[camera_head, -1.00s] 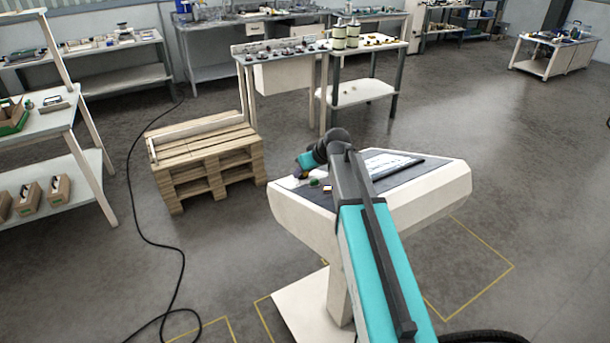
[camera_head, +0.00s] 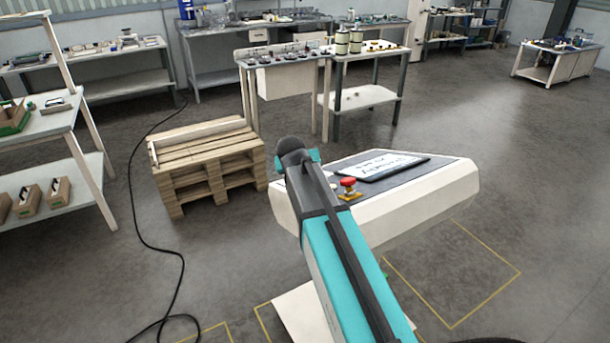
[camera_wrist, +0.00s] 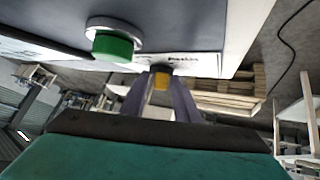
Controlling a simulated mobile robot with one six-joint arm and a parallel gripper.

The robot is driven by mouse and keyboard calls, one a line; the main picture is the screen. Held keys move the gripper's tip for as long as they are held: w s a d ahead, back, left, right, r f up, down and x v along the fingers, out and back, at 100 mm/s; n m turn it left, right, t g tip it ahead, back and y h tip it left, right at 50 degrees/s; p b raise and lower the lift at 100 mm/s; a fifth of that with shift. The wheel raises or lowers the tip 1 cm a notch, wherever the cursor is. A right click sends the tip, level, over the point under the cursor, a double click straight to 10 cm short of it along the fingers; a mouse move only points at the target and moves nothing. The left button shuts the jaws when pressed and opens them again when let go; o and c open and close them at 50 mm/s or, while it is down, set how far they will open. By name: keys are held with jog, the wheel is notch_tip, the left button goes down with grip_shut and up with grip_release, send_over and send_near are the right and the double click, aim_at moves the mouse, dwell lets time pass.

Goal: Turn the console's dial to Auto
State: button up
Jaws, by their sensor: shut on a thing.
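The console (camera_head: 425,205) is a white pedestal with a dark sloping top. In the wrist view, the dial (camera_wrist: 161,72) is a small dark knob with a yellow-orange part below it in the picture, between my fingers. My gripper (camera_wrist: 160,92) is shut on the dial. A white label strip (camera_wrist: 195,64) lies beside the dial; its print is too small and blurred to read, so the dial's setting cannot be told. In the head view my arm hides the dial and my fingers.
A green button (camera_wrist: 113,46) with a pale collar stands left of the dial in the wrist view. A red mushroom button (camera_head: 348,187) and a white-faced panel (camera_head: 385,166) are on the console. A wooden pallet stack (camera_head: 205,165) stands behind, left.

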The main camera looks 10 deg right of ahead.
jog(key=shift+w+a+f+m+g+h+b, duration=0.1)
jog(key=shift+a+m+g+h+b, duration=0.05)
jog(key=shift+m+h+b, duration=0.45)
jog(key=shift+w+a+f+m+g+h+b, duration=0.15)
jog(key=shift+m+h+b, duration=0.3)
jog(key=shift+b, duration=0.25)
jog(key=shift+s+d+r+h, duration=0.1)
jog(key=shift+s+h, duration=0.05)
jog(key=shift+h, duration=0.1)
jog(key=shift+m+b, duration=0.3)
jog(key=shift+m, duration=0.05)
jog(key=o, duration=0.7)
jog(key=shift+r, duration=0.1)
jog(key=b+v, duration=0.1)
jog(key=v, duration=0.6)
jog(key=b+v, duration=0.1)
jog(key=v, duration=0.5)
jog(key=shift+s+a+r, duration=0.15)
jog(key=shift+a, duration=0.25)
